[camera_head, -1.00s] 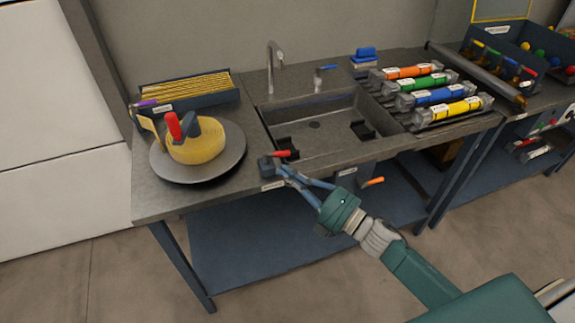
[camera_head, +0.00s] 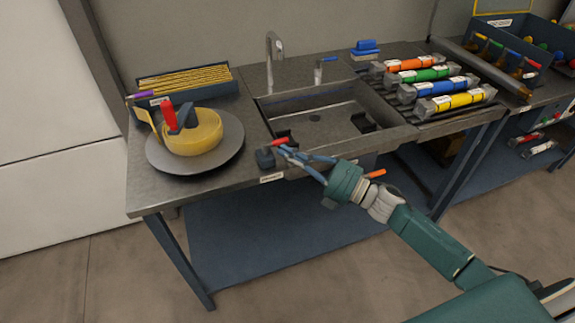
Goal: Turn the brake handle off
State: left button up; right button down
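A small dark block (camera_head: 265,158) with a red handle (camera_head: 280,141) sits at the front left edge of the sink counter, above a small label too small to read. I take this red handle for the brake handle. It points right and slightly up from the block. My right gripper (camera_head: 288,153) reaches in from the lower right, its blue fingertips at the handle's front side, touching or very close to it. The fingers partly overlap the block and handle, so I cannot tell whether they are open or shut on it. My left gripper is out of view.
A yellow roll (camera_head: 194,133) with a red lever (camera_head: 169,115) stands on a round grey plate (camera_head: 222,158) at left. The sink (camera_head: 300,108) lies behind the gripper. An orange handle (camera_head: 375,173) sticks out below the counter.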

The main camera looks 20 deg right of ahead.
jog(key=shift+w+d+r, duration=0.15)
jog(key=shift+d, duration=0.05)
jog(key=shift+s+d, duration=0.2)
jog(key=shift+d, duration=0.1)
jog(key=a+v, duration=0.1)
jog(key=v, duration=1)
jog(key=d+f+m+t+h, duration=0.1)
jog(key=d+f+m+h, duration=0.35)
jog(key=f, duration=0.45)
jog(key=d+f+m+h, duration=0.3)
jog(key=f+m, duration=0.3)
jog(key=f, duration=0.3)
jog(key=s+d+f+m+g+h, duration=0.1)
jog(key=s+f+m+g+h, duration=0.2)
jog(key=f, duration=0.6)
jog(key=s+d+f+m+g+h, duration=0.1)
jog(key=s+f+m+h, duration=0.15)
jog(key=s+f, duration=0.45)
jog(key=s+a+f+m+g, duration=0.3)
jog(key=s+f+m+g, duration=0.15)
jog(key=s+f, duration=0.85)
jog(key=s+a+f+m+g, duration=0.2)
jog(key=s+f, duration=0.4)
jog(key=s, duration=0.4)
jog(key=s+a+f+m+g, duration=0.3)
jog(key=s+a+f, duration=0.3)
jog(key=s, duration=0.4)
jog(key=shift+s+a+g, duration=0.35)
jog(key=shift+a+g, duration=0.2)
jog(key=shift+a, duration=0.2)
